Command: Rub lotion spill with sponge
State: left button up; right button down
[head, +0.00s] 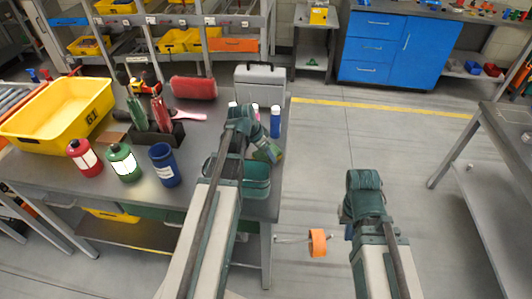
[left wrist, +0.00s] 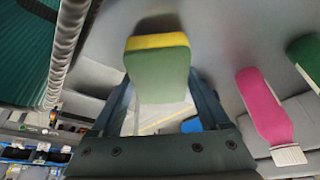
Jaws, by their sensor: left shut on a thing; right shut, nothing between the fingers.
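A green and yellow sponge (left wrist: 158,70) is held between the fingers of my left gripper (left wrist: 160,98) in the left wrist view. In the head view the sponge (head: 271,153) shows beside my left wrist, over the right part of the grey table (head: 215,128). I cannot tell whether it touches the tabletop. My right gripper (head: 349,231) is shut and empty, off the table's right side over the floor. I cannot make out a lotion spill in either view; my left arm hides part of the tabletop.
A teal bin (head: 257,180) lies at the table's front right. A blue bottle (head: 275,122) stands behind the sponge. A blue cup (head: 164,166), green bottle (head: 123,162), red bottle (head: 84,157) and yellow crate (head: 62,112) stand left. A pink bottle (left wrist: 264,104) shows beside the left gripper.

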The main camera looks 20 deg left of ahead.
pick_arm(q)
jog(key=shift+r+p, duration=1.85)
jog(key=shift+r, duration=0.35)
jog(key=shift+r, duration=0.15)
notch_tip(320, 180, up, 3)
jog(key=p, duration=0.3)
jog(key=shift+d, duration=0.1)
